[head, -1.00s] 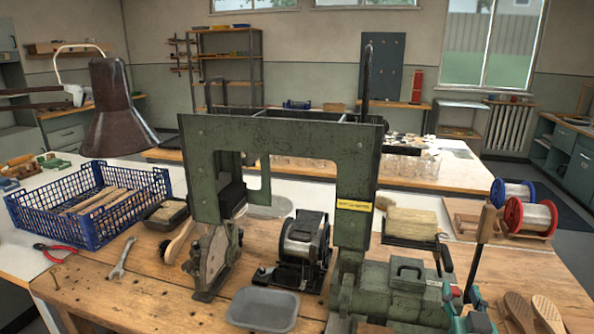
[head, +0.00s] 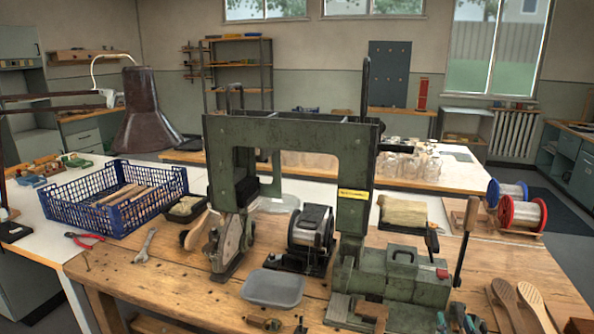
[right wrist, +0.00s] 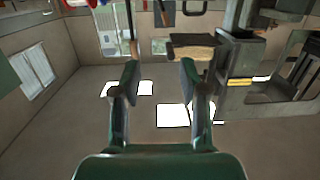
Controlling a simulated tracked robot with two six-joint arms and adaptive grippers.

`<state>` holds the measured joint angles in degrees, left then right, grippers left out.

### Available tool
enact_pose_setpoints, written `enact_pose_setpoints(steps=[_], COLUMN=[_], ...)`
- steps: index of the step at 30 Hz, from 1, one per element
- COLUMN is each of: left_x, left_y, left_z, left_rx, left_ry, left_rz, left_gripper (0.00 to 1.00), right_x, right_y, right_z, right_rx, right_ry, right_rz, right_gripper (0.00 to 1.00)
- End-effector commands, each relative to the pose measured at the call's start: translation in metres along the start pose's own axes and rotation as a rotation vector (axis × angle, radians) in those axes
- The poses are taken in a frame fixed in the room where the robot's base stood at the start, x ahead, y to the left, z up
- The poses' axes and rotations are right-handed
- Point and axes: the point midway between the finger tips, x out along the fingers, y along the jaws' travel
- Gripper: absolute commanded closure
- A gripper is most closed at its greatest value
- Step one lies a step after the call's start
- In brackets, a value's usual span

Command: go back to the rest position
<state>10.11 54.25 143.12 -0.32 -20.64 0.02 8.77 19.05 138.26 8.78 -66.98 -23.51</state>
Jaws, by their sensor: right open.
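That view is upside down, with the machine frame (right wrist: 240,95) beyond the fingers on the right. In the head view the green tufting machine (head: 285,132) stands upright on the wooden bench. My left gripper does not show.
A blue crate (head: 160,207) with wooden pieces stands at the left, near red pliers (head: 85,238) and a wrench (head: 145,246). A grey tray (head: 272,288) lies at the front. A lever (head: 466,235) rises beside the machine.

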Motion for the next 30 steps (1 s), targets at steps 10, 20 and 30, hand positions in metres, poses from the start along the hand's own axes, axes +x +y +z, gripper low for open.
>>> enact_pose_setpoints(steps=[10, 20, 30], left_x=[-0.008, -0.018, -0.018], left_y=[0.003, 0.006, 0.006], left_z=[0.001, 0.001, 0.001], left_rx=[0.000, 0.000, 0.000], left_ry=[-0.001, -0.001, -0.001], left_rz=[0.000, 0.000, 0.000], left_gripper=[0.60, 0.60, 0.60], right_x=[-0.011, -0.125, -0.247], right_y=[-0.046, -0.113, -0.127], right_z=[0.113, 0.295, 0.353], right_rx=[-0.021, 0.052, 0.167], right_ry=[-0.283, -0.915, -1.437], right_rz=[-0.122, -0.340, -0.382], right_gripper=[0.56, 0.56, 0.56])
